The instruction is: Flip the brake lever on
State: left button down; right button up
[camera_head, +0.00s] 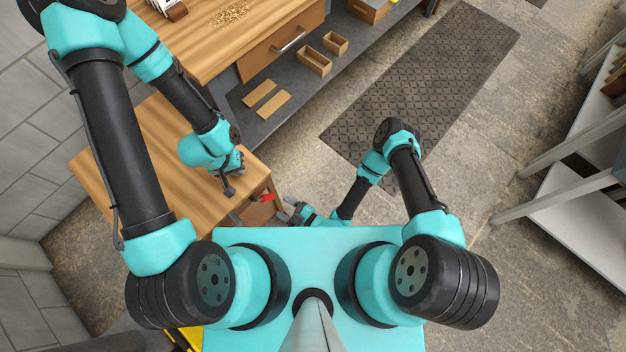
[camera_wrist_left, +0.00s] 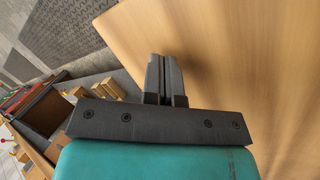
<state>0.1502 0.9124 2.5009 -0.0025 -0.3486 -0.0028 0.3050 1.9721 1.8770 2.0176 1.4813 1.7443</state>
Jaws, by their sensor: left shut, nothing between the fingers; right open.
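A small red part (camera_head: 267,197) shows at the front right corner of the wooden-topped bench (camera_head: 125,165); I cannot tell whether it is the brake lever, and no lever is clearly seen. My left gripper (camera_head: 228,188) is shut and empty over the front right part of the bench top, to the left of the red part. In the left wrist view its fingers (camera_wrist_left: 166,78) are together with bare wood beyond them. My right gripper (camera_head: 287,208) is open, low beside the bench, to the right of and a little below the red part. Its fingertips are small and partly hidden.
A drawer front with a metal handle (camera_head: 288,40) stands at the back. Two small wooden boxes (camera_head: 314,60) and two flat wooden pieces (camera_head: 259,93) lie on a grey shelf. A dark patterned mat (camera_head: 425,80) covers the floor; a light rack (camera_head: 575,190) stands right.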

jog(key=v, duration=1.1)
dwell(0.6)
dwell(0.4)
send_near(270, 199)
jog(key=shift+s+d+f, duration=0.15)
jog(key=shift+s+d, duration=0.15)
jog(key=shift+d, duration=0.3)
jog(key=shift+s+d, duration=0.1)
jog(key=shift+d, duration=0.1)
dwell(0.6)
jog(key=shift+x, duration=5.75)
